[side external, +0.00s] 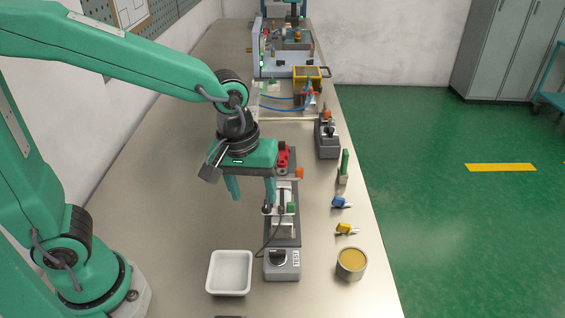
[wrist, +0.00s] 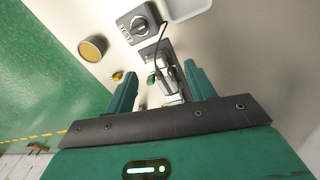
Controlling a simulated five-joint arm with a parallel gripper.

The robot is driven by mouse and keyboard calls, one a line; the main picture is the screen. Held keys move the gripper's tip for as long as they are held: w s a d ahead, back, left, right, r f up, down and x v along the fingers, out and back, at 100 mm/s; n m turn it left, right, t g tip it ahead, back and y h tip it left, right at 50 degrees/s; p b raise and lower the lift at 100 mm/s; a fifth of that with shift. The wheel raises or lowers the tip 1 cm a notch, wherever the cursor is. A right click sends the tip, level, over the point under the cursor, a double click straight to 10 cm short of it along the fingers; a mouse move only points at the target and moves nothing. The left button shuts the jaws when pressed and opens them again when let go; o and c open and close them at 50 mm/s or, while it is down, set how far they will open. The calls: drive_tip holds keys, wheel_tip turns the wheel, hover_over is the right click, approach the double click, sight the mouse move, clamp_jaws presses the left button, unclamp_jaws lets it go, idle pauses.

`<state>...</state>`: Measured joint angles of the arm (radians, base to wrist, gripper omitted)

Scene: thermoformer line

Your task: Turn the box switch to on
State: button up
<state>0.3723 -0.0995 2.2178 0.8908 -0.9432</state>
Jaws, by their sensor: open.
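A grey box switch (side external: 281,264) with a dark rotary knob and a white label that seems to read TEST stands on the near part of the bench. It also shows at the top of the wrist view (wrist: 140,23). My gripper (side external: 253,197) is open and empty, pointing down above the bench, farther back than this switch and apart from it. In the wrist view its two green fingers (wrist: 160,75) stand wide apart, with the switch beyond their tips. The knob's exact setting is too small to read.
A white tray (side external: 229,273) stands left of the switch, and a tin (side external: 351,263) stands right. A fixture (side external: 283,218) with a cable lies behind it, near my fingers. Another grey box with a knob (side external: 327,140) is farther back. Small blue and yellow parts (side external: 346,228) lie near the right edge.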

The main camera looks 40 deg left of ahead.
sight(277, 251)
drive_tip(key=d+f, duration=0.1)
drive_tip(key=d, duration=0.1)
drive_tip(key=d+f+n+g, duration=0.1)
drive_tip(key=f, duration=0.1)
drive_tip(key=d+f+n, duration=0.1)
drive_tip(key=d+f, duration=0.1)
drive_tip(key=shift+w+d+y, duration=0.3)
drive_tip(key=shift+w+d, duration=0.05)
drive_tip(key=shift+w, duration=0.05)
drive_tip(key=shift+f, duration=0.15)
drive_tip(key=shift+f, duration=3.8)
drive_tip(key=c, duration=1)
